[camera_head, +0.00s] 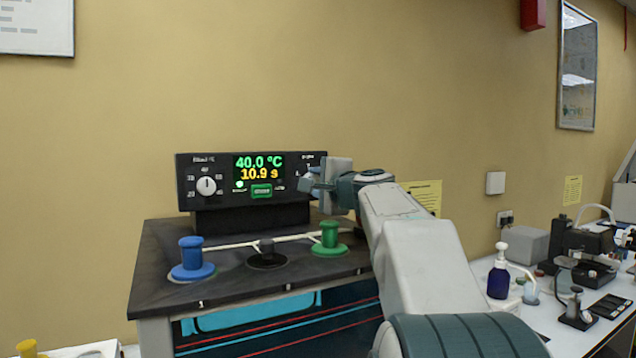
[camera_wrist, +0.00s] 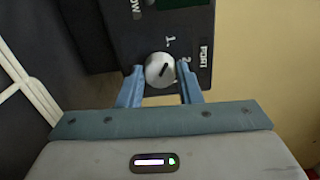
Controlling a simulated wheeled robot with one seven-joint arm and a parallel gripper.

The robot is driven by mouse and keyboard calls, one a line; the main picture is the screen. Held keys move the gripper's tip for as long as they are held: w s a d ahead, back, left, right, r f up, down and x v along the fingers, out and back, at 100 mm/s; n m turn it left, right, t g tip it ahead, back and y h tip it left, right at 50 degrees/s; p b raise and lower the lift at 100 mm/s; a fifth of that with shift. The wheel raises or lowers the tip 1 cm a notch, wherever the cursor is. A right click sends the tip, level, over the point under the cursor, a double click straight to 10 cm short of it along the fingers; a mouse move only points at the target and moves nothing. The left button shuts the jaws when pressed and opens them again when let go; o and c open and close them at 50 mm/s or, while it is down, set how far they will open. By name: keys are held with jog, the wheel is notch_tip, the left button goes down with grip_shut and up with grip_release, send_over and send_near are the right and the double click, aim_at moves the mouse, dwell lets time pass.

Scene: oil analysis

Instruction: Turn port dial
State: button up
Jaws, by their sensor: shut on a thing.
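The port dial (camera_wrist: 159,70) is a round, light grey knob with a dark pointer line, on the dark panel beside the word "PORT" and the marks 1 and 2. In the wrist view its line slants toward the upper right. My gripper (camera_wrist: 158,78) has its two blue fingers on either side of the dial, shut on it. In the head view my gripper (camera_head: 311,184) is at the right end of the black control unit (camera_head: 222,165), and it mostly hides the dial there.
Below, the dark bench top (camera_head: 221,287) bears a blue stopper (camera_head: 191,258), a black one (camera_head: 267,256) and a green one (camera_head: 329,238). A blue bottle (camera_head: 498,278) stands at right.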

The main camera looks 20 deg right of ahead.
jog(key=m+p, duration=0.9)
jog(key=m, duration=1.4)
dwell(0.5)
jog(key=o, duration=1)
jog(key=shift+c, duration=0.2)
jog(key=shift+s, duration=0.1)
jog(key=s+b, duration=0.2)
jog(key=s, duration=1.1)
jog(key=shift+s+d, duration=0.2)
jog(key=shift+s, duration=0.15)
